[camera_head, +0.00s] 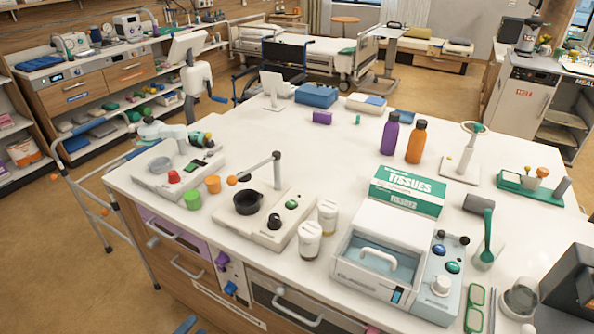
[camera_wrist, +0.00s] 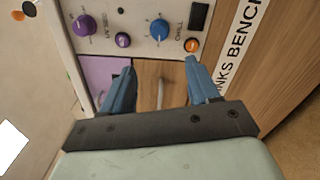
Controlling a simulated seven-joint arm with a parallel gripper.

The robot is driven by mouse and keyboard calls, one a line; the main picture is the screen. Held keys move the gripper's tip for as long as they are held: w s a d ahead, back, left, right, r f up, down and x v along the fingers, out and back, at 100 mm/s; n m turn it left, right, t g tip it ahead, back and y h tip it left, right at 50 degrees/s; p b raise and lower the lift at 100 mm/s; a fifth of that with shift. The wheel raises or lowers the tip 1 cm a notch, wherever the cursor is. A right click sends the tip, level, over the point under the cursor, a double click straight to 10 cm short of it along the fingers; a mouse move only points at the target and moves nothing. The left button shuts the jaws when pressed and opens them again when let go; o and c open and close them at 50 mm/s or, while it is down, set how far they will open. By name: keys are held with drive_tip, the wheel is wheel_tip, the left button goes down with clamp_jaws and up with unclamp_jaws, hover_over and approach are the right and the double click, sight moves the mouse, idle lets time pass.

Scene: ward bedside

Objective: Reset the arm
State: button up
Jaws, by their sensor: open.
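My gripper (camera_wrist: 158,78) shows in the wrist view with its two blue fingers spread apart and nothing between them. It faces the front of the bench, with a wooden drawer front (camera_wrist: 150,88) and its pale handle behind the gap. A purple drawer front (camera_wrist: 97,72) is beside the left finger. The right fingertip appears close to an orange knob (camera_wrist: 192,45); I cannot tell whether they touch. In the head view only small blue pieces show at the bottom edge, possibly my fingertips; the rest of the arm is out of view.
A panel beyond the fingers carries purple knobs (camera_wrist: 83,24) and a blue knob (camera_wrist: 159,29). The white bench top (camera_head: 300,135) holds a tissue box (camera_head: 408,192), bottles (camera_head: 416,142), a hot plate (camera_head: 265,215) and a clear-lidded device (camera_head: 375,262). Its middle is largely clear.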

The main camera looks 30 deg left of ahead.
drive_tip(key=s+d+f+m+g+h, duration=0.1)
drive_tip(key=s+d+f+g+h, duration=0.3)
drive_tip(key=d+f+g, duration=1)
drive_tip(key=w+d+f+m+g+y, duration=0.1)
drive_tip(key=d+m, duration=0.5)
drive_tip(key=d, duration=1.1)
drive_tip(key=w+d+f+m+g+y, duration=0.1)
drive_tip(key=w+d+m+g, duration=0.3)
drive_tip(key=d, duration=1.4)
drive_tip(key=w+d+f+m+g+y, duration=0.2)
drive_tip(key=d+m+g, duration=0.3)
drive_tip(key=d+m, duration=0.5)
drive_tip(key=w+d+f, duration=0.1)
drive_tip(key=d, duration=0.6)
drive_tip(key=shift+d+f+g, duration=0.25)
drive_tip(key=shift+g, duration=0.15)
